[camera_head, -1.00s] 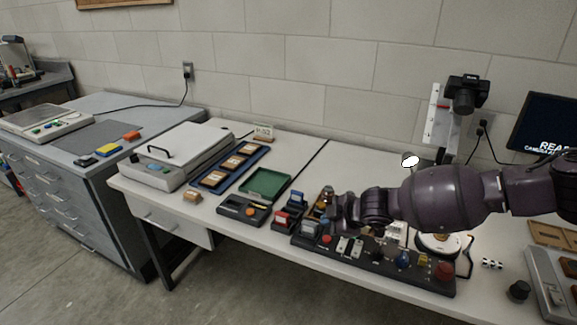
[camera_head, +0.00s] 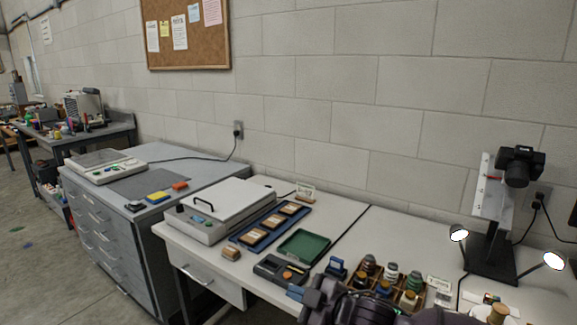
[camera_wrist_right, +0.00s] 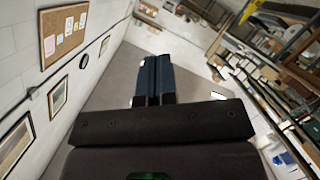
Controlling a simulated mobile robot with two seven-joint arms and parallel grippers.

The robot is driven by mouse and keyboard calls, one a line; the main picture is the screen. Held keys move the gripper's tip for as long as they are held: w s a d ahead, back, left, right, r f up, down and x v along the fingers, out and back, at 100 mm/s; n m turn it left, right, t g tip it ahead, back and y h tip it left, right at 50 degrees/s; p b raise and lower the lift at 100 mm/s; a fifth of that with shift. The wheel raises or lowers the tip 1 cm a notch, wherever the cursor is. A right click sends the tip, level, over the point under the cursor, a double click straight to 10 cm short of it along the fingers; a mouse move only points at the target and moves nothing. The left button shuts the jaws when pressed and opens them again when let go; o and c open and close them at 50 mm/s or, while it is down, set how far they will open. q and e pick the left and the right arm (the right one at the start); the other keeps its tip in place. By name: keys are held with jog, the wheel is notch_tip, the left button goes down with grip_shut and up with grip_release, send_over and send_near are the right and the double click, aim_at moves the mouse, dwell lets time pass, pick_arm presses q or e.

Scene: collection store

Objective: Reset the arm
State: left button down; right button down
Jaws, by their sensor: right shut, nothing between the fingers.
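My right gripper (camera_head: 312,300) shows at the bottom edge of the head view, dark and low in front of the bench. Most of its arm is cut off by the frame. In the right wrist view its two dark blue fingers (camera_wrist_right: 155,80) lie side by side, shut, with nothing between them. Beyond them is the grey floor and open room. My left gripper is not in view.
The bench (camera_head: 345,212) carries a lidded white device (camera_head: 222,207), a green tray (camera_head: 303,245), a rack of small bottles (camera_head: 378,285) and a camera stand (camera_head: 490,245). A grey drawer cabinet (camera_head: 110,235) stands left. A corkboard (camera_head: 187,35) hangs above.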

jog(key=s+d+f+m+t+h, duration=0.2)
jog(key=s+d+f+m+h, duration=0.3)
jog(key=d, duration=0.4)
jog(key=s+d+f+m+t+h, duration=0.2)
jog(key=s+d+f+m+h, duration=0.1)
jog(key=s+d+f+m, duration=0.5)
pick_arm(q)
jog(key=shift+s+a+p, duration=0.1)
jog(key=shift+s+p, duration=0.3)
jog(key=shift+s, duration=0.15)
pick_arm(e)
jog(key=s+d+f+m+g+h, duration=0.1)
jog(key=s+d+f, duration=0.3)
jog(key=s, duration=0.4)
jog(key=s+d+f+m+g+h, duration=0.2)
jog(key=s+d+f, duration=0.2)
jog(key=s, duration=0.4)
jog(key=shift+s+d+f, duration=0.2)
jog(key=shift+s+f, duration=0.05)
jog(key=shift+f, duration=0.3)
